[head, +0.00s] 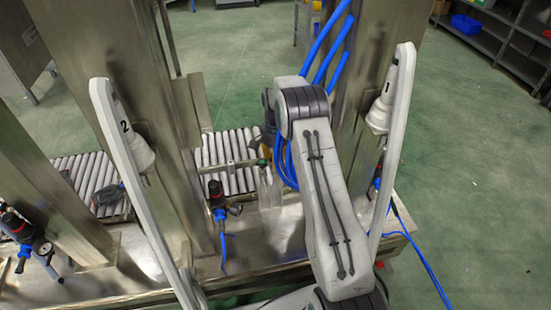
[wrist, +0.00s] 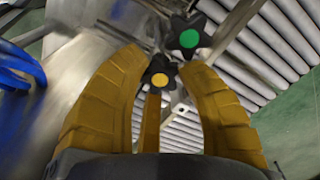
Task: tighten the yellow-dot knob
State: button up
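The yellow-dot knob (wrist: 159,80), a black star-shaped knob with a yellow centre, shows in the wrist view. It lies between the tips of my gripper (wrist: 163,66), whose yellow fingers are spread to either side of it. Gaps show beside the knob, so the fingers look open; whether a tip touches it is hard to tell. A narrow yellow finger part lies below it. A black knob with a green dot (wrist: 188,38) sits just beyond, up and to the right. In the head view my gripper is mostly hidden behind my arm, and I cannot make out the yellow dot.
Roller conveyor (head: 232,150) runs behind the metal frame; its rollers fill the wrist view's right side. Steel posts (head: 118,70) stand left and right of my arm. A black and blue regulator (head: 216,193) stands near the conveyor. Blue hoses (wrist: 20,65) show at the wrist view's left.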

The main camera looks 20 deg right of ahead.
jog(key=c, duration=0.5)
jog(key=shift+c, duration=0.3)
jog(key=m+p, duration=0.1)
jog(key=m, duration=0.2)
jog(key=shift+m+p, duration=0.3)
jog(key=shift+m, duration=1.6)
jog(key=o, duration=1.2)
